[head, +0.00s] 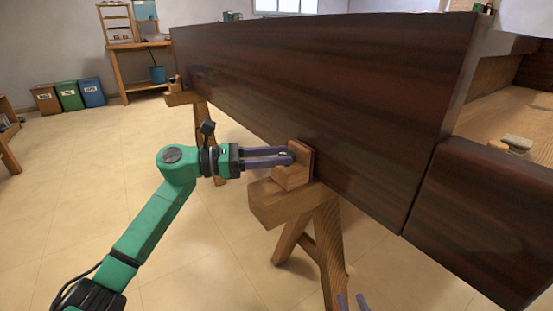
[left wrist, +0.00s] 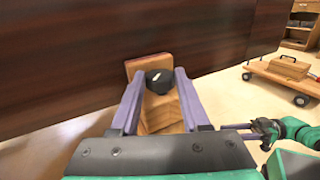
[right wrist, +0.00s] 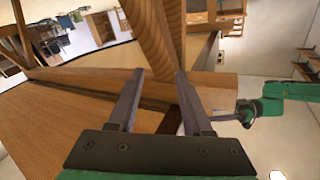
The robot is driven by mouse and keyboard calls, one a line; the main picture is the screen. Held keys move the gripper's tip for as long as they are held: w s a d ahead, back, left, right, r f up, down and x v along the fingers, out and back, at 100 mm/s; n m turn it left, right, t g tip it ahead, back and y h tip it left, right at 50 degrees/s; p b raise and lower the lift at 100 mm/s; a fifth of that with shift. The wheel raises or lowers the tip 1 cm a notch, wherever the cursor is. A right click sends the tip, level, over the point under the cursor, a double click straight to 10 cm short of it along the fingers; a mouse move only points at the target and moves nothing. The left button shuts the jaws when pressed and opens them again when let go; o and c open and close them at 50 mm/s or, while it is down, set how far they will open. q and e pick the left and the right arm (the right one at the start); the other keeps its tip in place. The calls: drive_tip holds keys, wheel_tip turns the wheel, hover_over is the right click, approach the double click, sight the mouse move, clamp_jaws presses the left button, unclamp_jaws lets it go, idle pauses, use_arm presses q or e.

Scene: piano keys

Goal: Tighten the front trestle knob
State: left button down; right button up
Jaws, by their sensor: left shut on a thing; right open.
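The front trestle (head: 287,200) stands under the dark wooden piano case (head: 330,90), with an upright wooden block (head: 306,157) against the case side. A black knob (left wrist: 159,80) with a light mark on its face sits at this block in the left wrist view. My left gripper (head: 288,156) is shut on the knob, its two purple fingers on either side of it. In the head view the fingers largely hide the knob. My right gripper (right wrist: 158,75) is open and empty. Only its fingertips (head: 352,302) show at the bottom of the head view.
A second trestle (head: 202,120) supports the far end of the case. Bins (head: 69,95) and a small table (head: 140,65) stand by the far wall. A wheeled dolly (left wrist: 285,78) is at the right in the left wrist view. The floor left of the case is clear.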

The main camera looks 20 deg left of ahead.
use_arm(q)
drive_tip(key=shift+w+m+g, duration=0.15)
drive_tip(key=shift+m+g, duration=0.25)
drive_tip(key=shift+g, duration=0.1)
drive_tip(key=shift+a+g+h, duration=0.1)
drive_tip(key=shift+g+h, duration=0.2)
drive_tip(key=shift+h, duration=0.1)
drive_tip(key=shift+w+r+m+g, duration=0.1)
drive_tip(key=shift+m+g, duration=0.5)
drive_tip(key=shift+w+m+g+h, duration=0.1)
drive_tip(key=shift+m+g+h, duration=0.2)
drive_tip(key=shift+m+g, duration=0.35)
drive_tip(key=shift+g, duration=0.25)
use_arm(e)
drive_tip(key=shift+s+f+g, duration=0.15)
drive_tip(key=shift+s+f, duration=0.1)
drive_tip(key=shift+f, duration=0.25)
drive_tip(key=shift+s+f+g, duration=0.15)
drive_tip(key=shift+s+f, duration=0.1)
drive_tip(key=shift+f, duration=0.25)
use_arm(q)
drive_tip(key=shift+c, duration=2.2)
unclamp_jaws()
drive_tip(key=shift+o, duration=0.2)
use_arm(e)
drive_tip(key=shift+w+r, duration=0.15)
drive_tip(key=shift+r, duration=0.3)
